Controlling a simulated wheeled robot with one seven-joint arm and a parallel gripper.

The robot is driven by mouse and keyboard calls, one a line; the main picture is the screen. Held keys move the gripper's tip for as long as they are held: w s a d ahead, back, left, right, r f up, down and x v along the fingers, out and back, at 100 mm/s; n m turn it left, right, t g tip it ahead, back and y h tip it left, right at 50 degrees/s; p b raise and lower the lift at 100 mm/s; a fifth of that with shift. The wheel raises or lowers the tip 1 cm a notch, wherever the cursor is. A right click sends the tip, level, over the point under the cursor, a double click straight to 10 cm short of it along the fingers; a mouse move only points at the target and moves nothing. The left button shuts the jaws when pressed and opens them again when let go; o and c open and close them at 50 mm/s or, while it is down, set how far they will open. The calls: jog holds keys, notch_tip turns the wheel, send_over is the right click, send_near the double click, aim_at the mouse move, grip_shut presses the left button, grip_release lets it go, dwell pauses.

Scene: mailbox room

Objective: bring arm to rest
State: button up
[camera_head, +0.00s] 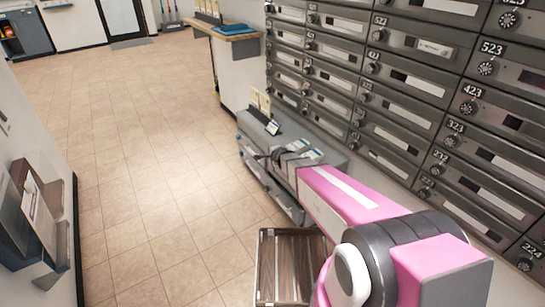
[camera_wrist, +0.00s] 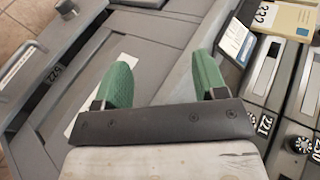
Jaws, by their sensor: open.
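My pink arm (camera_head: 350,195) reaches forward from the lower right over a low grey cabinet (camera_head: 258,180) beside the mailbox wall. My gripper (camera_wrist: 163,80) is open in the wrist view, with its two green finger pads apart. Nothing shows between the pads; a grey surface lies behind them. In the head view the gripper is small and hard to make out against the cabinet.
Numbered mailboxes (camera_head: 400,75) line the right side. A blue and white card (camera_wrist: 236,42) and a yellow packet (camera_wrist: 292,20) lie close right of the gripper. A wooden-bottomed cart (camera_head: 267,270) stands at the lower middle. Tiled floor (camera_head: 150,150) is clear at left.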

dwell(0.4)
jog(key=s+d+r+n+g+h, duration=0.1)
jog(key=s+d+r+n+g, duration=0.2)
jog(key=s+d, duration=0.3)
jog(key=s+d+r+n+g+h, duration=0.1)
jog(key=s+d+r+n+g, duration=0.3)
jog(key=s, duration=0.8)
jog(key=s+d+r+n+g+h, duration=0.1)
jog(key=s+d+r+n+g, duration=0.2)
jog(key=s+d+n, duration=0.3)
jog(key=s+d+r, duration=0.1)
jog(key=s+d, duration=0.3)
jog(key=shift+h, duration=0.4)
